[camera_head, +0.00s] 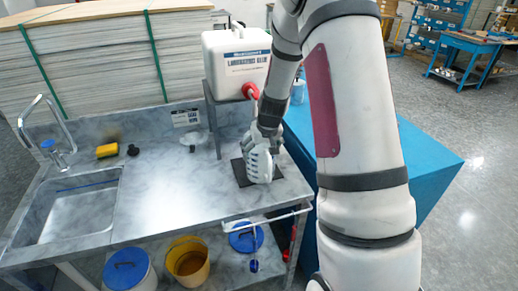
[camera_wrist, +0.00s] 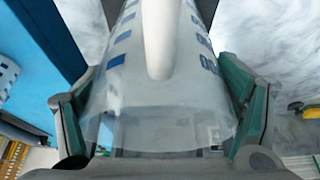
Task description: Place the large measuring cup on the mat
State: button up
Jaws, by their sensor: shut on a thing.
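The large measuring cup (camera_head: 259,164) is a pale translucent cup with blue markings. My gripper (camera_head: 263,143) is shut on it from above. In the wrist view the cup (camera_wrist: 160,95) fills the middle, with one green-lined finger of my gripper (camera_wrist: 160,125) on each side. The dark square mat (camera_head: 240,174) lies on the marble counter near its right end. The cup appears upright over the mat and covers part of it. I cannot tell whether the cup's base touches the mat.
A white glue container (camera_head: 237,62) with a red spout stands on a raised shelf above the mat's far side. The sink (camera_head: 75,205), yellow sponge (camera_head: 107,151) and a small clear item (camera_head: 192,139) are left. The counter's middle (camera_head: 175,185) is clear. A blue table (camera_head: 425,150) stands right.

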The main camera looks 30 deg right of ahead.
jog(key=w, duration=0.1)
jog(key=w+f, duration=0.1)
jog(key=shift+w+d+f, duration=0.3)
jog(key=shift+w+d, duration=0.05)
jog(key=shift+d, duration=0.05)
jog(key=shift+f, duration=0.1)
jog(key=o, duration=1.5)
